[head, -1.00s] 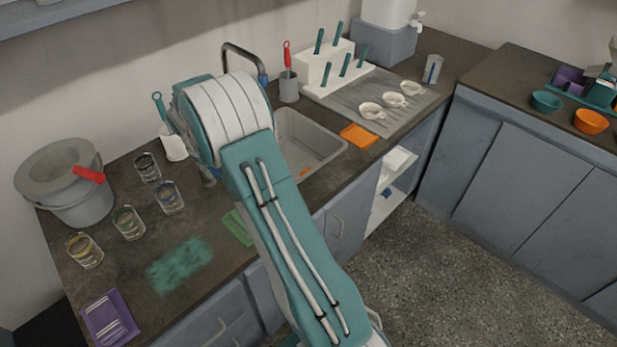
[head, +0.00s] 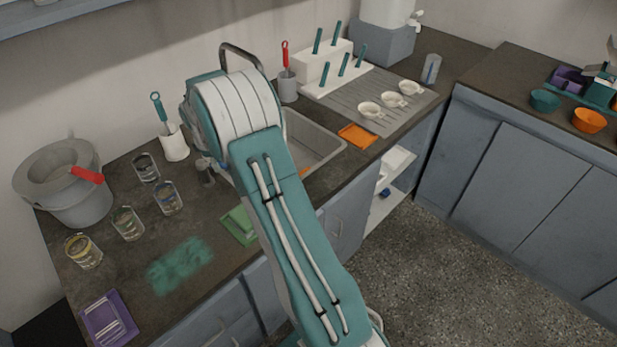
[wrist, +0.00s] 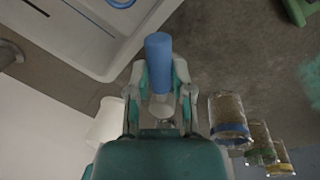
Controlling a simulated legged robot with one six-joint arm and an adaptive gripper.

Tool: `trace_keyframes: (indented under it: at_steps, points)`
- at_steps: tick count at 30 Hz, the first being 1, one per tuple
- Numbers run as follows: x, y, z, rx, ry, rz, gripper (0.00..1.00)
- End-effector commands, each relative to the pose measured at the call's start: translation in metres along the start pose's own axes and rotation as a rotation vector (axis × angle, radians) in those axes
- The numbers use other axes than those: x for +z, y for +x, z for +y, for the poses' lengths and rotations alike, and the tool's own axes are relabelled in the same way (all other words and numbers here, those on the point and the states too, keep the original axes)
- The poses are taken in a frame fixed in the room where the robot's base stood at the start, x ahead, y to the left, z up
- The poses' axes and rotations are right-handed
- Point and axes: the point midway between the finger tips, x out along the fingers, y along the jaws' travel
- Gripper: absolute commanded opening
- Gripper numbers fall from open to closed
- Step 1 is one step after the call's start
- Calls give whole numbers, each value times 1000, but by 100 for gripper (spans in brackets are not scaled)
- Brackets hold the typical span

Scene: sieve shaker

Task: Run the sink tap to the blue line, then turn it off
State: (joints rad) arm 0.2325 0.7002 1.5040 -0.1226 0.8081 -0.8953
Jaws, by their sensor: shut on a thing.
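The sink tap's dark curved spout (head: 238,50) rises behind my arm in the head view, and its base is hidden. The sink (head: 318,140) shows to the right of my arm, its left part covered. In the wrist view the pale sink (wrist: 92,40) lies at upper left, with part of a blue ring (wrist: 120,3) inside at the top edge. My gripper (wrist: 160,85) is shut on a blue cylinder (wrist: 158,55), which sticks out beyond the fingers. I cannot tell whether it belongs to the tap. My arm hides most of the gripper in the head view.
Several banded glasses (head: 168,198) stand left of my arm, close to the gripper in the wrist view (wrist: 228,120). A white holder (head: 175,143) stands behind. A green item (head: 240,224) lies near the front edge. A grey bucket (head: 68,185) is far left.

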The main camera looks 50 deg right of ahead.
Motion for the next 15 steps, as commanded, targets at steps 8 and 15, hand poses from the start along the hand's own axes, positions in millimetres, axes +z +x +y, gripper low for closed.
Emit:
trace_keyframes:
  at_steps: [8, 15]
  points:
    - [0, 6, 7, -9, -185, 26, 0]
    - [-2, 7, 15, -10, -338, 51, 0]
